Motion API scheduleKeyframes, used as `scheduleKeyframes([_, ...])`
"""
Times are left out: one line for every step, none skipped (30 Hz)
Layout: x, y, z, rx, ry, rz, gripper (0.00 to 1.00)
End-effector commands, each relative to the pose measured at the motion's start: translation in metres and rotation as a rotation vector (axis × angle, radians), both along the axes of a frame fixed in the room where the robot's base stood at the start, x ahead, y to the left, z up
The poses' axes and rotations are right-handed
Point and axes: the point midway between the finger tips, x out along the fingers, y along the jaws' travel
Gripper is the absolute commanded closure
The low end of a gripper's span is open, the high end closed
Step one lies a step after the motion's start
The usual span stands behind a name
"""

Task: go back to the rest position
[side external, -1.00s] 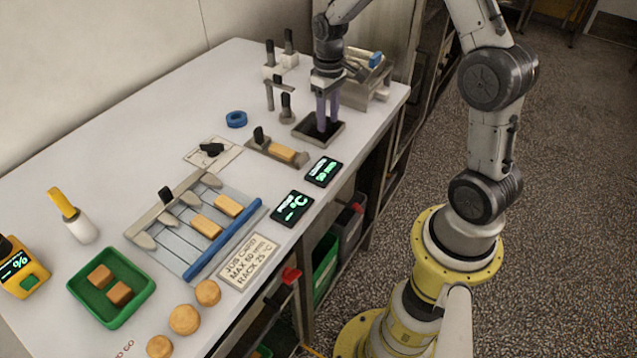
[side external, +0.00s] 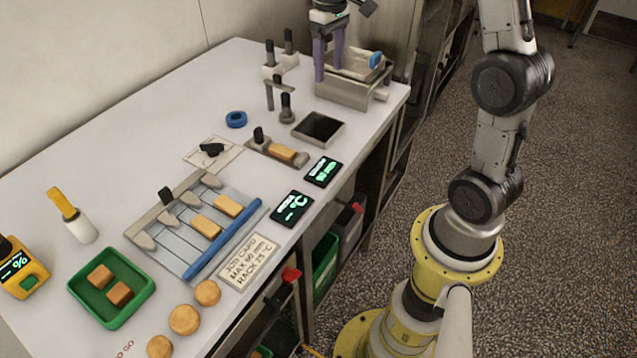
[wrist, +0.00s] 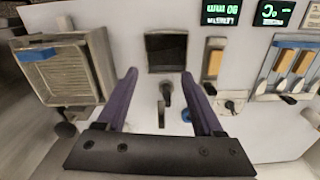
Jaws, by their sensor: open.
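My gripper (side external: 328,62) is raised above the back right part of the bench in the side view, in front of the metal box with the blue piece. In the wrist view its two purple fingers (wrist: 163,98) stand wide apart with nothing between them. The dark square well (side external: 319,128) in the bench is empty as far as I can see. It also shows in the wrist view (wrist: 166,52), beyond the fingertips.
A metal box (side external: 352,90) with a blue piece stands at the back right. Upright black-handled tools (side external: 286,106) stand left of the well. A wire rack (side external: 180,250) with tan bars, a green tray (side external: 146,291) and two displays (side external: 291,207) lie nearer.

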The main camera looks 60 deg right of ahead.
Motion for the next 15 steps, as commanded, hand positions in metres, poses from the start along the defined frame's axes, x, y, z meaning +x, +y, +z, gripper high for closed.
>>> scheduleKeyframes([0.0, 0.0, 0.001, 0.0, -0.001, 0.0, 0.31])
scheduleKeyframes([0.0, 0.0, 0.001, 0.0, -0.001, 0.0, 0.31])
scheduleKeyframes([0.0, 0.0, 0.002, 0.0, 0.0, 0.0, 0.31])
scheduleKeyframes([0.0, 0.0, 0.002, 0.0, 0.0, 0.0, 0.31])
scheduleKeyframes([0.0, 0.0, 0.001, 0.0, 0.0, 0.0, 0.31])
scheduleKeyframes([0.0, 0.0, 0.001, 0.0, 0.0, 0.0, 0.31])
scheduleKeyframes([0.0, 0.001, 0.001, 0.0, 0.0, 0.003, 0.31])
scheduleKeyframes([0.001, 0.003, 0.002, 0.0, -0.002, 0.008, 0.31])
scheduleKeyframes([0.002, 0.007, 0.007, -0.005, -0.014, 0.017, 0.31])
scheduleKeyframes([0.002, 0.009, 0.013, -0.009, -0.027, 0.024, 0.31])
scheduleKeyframes([0.002, 0.014, 0.02, -0.016, -0.044, 0.033, 0.31])
scheduleKeyframes([0.0, 0.021, 0.031, -0.024, -0.068, 0.049, 0.31])
scheduleKeyframes([-0.004, 0.027, 0.039, -0.029, -0.084, 0.062, 0.31])
scheduleKeyframes([-0.009, 0.035, 0.047, -0.035, -0.103, 0.077, 0.31])
scheduleKeyframes([-0.018, 0.046, 0.058, -0.043, -0.128, 0.097, 0.31])
